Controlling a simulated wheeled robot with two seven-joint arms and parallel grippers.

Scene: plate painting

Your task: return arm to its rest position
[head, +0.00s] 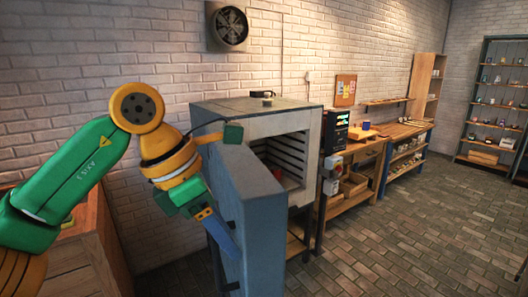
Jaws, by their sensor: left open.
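My left arm, green and yellow, comes in from the left edge and bends down at its yellow joint. Its gripper (207,214) is open and points down and right, at the outer face of the kiln's grey-blue door (262,215). A blue bar (222,240), which looks like the door handle, shows just below the fingers. I cannot tell whether the fingers touch it or stand clear. The door is swung open toward me, and the kiln (308,122) shows its ribbed inside wall. Part of the chamber is hidden by the door. My right gripper is not in view.
A wooden bench (82,262) stands at lower left under my arm. Right of the kiln are a control box (335,128) and wooden workbenches (400,130) along the brick wall. Shelves (490,100) stand at far right. The paved floor (430,225) at right is clear.

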